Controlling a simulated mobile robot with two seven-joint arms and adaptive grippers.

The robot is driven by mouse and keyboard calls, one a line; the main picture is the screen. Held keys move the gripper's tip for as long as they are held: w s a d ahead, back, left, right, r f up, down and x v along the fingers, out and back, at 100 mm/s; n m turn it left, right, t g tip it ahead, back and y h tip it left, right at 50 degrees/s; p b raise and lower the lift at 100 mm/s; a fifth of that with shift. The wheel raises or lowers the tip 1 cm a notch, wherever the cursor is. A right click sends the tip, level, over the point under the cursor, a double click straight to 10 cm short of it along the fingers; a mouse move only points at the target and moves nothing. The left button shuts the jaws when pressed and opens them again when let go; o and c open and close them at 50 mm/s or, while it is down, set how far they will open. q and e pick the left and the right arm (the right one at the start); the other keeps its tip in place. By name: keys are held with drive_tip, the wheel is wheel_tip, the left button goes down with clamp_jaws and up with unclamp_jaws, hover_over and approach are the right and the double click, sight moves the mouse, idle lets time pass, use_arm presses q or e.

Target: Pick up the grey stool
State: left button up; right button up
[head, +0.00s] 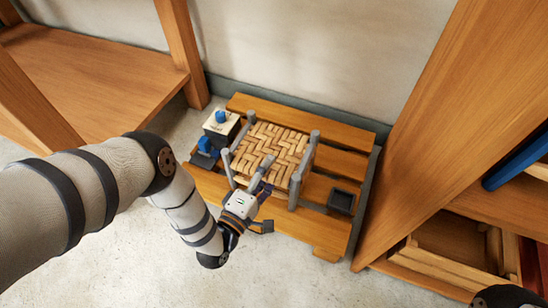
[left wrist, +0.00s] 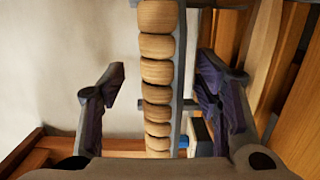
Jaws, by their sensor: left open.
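The grey stool (head: 270,147) stands on a low slatted wooden pallet, its woven tan bark seat between grey posts. My left gripper (head: 266,207) is at the stool's near side in the head view, with its fingers apart. In the left wrist view, the stool's wrapped seat edge (left wrist: 157,73) runs up the middle between the two open purple-padded fingers of the left gripper (left wrist: 162,72). Clear space shows on both sides of that edge, more on the left. The gripper hides part of the stool's near side.
The wooden pallet (head: 330,232) sits against the wall. A white-topped box with a blue knob (head: 221,121) and a blue item (head: 206,147) stand left of the stool. A small dark tray (head: 341,201) lies right. Wooden shelving (head: 95,75) flanks both sides.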

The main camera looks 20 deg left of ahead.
sight(280, 157)
use_arm(q)
drive_tip(key=w+b, duration=0.1)
drive_tip(key=w, duration=0.1)
drive_tip(key=w+d+b, duration=0.1)
drive_tip(key=w, duration=0.1)
drive_tip(key=shift+w+d+f, duration=0.1)
drive_tip(key=shift+w, duration=0.55)
clamp_jaws()
drive_tip(key=shift+r, duration=0.25)
